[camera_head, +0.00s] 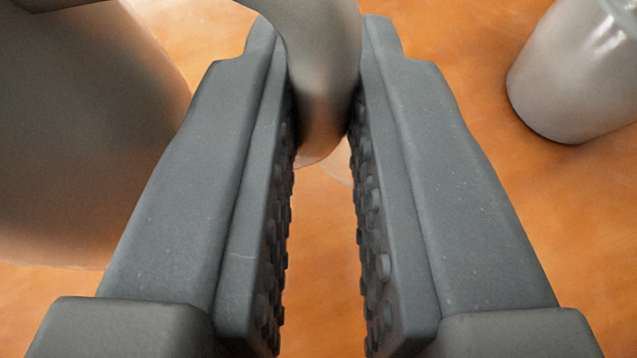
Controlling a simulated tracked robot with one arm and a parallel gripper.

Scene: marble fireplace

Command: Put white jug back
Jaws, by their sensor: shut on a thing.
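The white jug (75,130) looks greyish in the shade and fills the left side of the view, cut off by the frame. Its curved handle (318,50) comes in from the top and passes down between the fingers. My gripper (322,90) is shut on this handle, with the textured finger pads on either side of it. The jug's top and most of its body are out of view. I cannot tell whether its base touches the surface below.
A shiny whitish vessel (575,75) stands at the upper right, apart from my right finger and cut off by the frame. The orange-brown surface (465,45) below is bare between it and the gripper.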

